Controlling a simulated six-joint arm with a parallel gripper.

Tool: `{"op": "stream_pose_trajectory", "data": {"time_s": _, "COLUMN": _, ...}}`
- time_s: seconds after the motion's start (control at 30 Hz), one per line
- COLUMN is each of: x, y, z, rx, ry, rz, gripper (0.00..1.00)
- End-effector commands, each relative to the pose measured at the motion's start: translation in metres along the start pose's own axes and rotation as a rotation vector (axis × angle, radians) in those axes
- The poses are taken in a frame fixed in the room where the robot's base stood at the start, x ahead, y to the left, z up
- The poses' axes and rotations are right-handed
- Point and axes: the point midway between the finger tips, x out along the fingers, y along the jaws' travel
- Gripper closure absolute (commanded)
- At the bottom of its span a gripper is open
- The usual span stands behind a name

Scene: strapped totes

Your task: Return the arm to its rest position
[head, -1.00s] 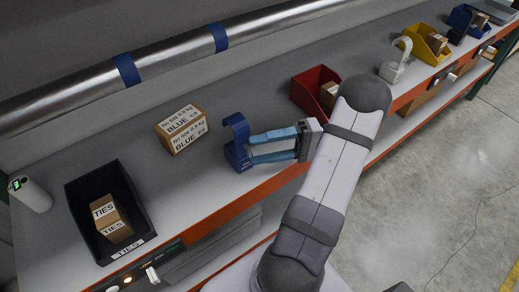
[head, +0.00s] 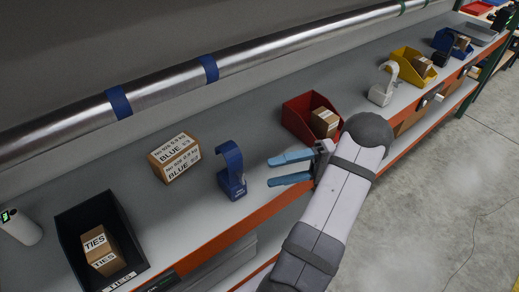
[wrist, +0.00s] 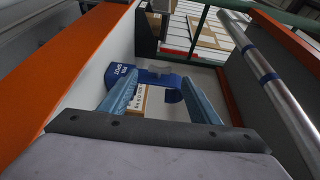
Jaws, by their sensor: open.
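My gripper (head: 275,170) is open and empty, its two blue fingers pointing left above the shelf's front part. A blue hook-shaped holder (head: 231,170) stands upright on the shelf just left of the fingertips, with a gap between them in the head view. In the wrist view the blue holder (wrist: 155,78) shows beyond the fingers (wrist: 165,92), with a labelled box (wrist: 137,100) behind it. In the head view that cardboard box (head: 174,158), marked BLUE, stands left of the holder.
A black bin (head: 75,225) with a TIES box (head: 100,250) is at left. A red bin (head: 297,108) stands behind my gripper. A white hooked holder (head: 384,88) and a yellow bin (head: 405,62) are further right. A metal pipe (head: 160,88) runs along the back.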

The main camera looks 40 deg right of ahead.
Motion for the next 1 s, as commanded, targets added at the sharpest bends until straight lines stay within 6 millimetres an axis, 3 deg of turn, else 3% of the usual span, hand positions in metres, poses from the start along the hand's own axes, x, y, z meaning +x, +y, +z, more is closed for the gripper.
{"op": "stream_pose_trajectory", "data": {"time_s": 0.13, "x": 0.002, "y": -0.001, "z": 0.000, "rx": 0.005, "ry": -0.003, "rz": 0.002, "gripper": 0.44}}
{"op": "stream_pose_trajectory", "data": {"time_s": 0.23, "x": 0.014, "y": -0.004, "z": 0.002, "rx": 0.043, "ry": -0.023, "rz": 0.018, "gripper": 0.44}}
{"op": "stream_pose_trajectory", "data": {"time_s": 0.43, "x": 0.067, "y": -0.011, "z": 0.018, "rx": 0.207, "ry": -0.112, "rz": 0.107, "gripper": 0.44}}
{"op": "stream_pose_trajectory", "data": {"time_s": 0.57, "x": 0.114, "y": -0.013, "z": 0.046, "rx": 0.352, "ry": -0.211, "rz": 0.233, "gripper": 0.44}}
{"op": "stream_pose_trajectory", "data": {"time_s": 0.7, "x": 0.159, "y": -0.013, "z": 0.096, "rx": 0.499, "ry": -0.326, "rz": 0.424, "gripper": 0.44}}
{"op": "stream_pose_trajectory", "data": {"time_s": 0.77, "x": 0.163, "y": 0.009, "z": 0.104, "rx": 0.484, "ry": -0.372, "rz": 0.556, "gripper": 0.44}}
{"op": "stream_pose_trajectory", "data": {"time_s": 1.0, "x": 0.167, "y": 0.046, "z": 0.140, "rx": 0.362, "ry": -0.477, "rz": 1.029, "gripper": 0.44}}
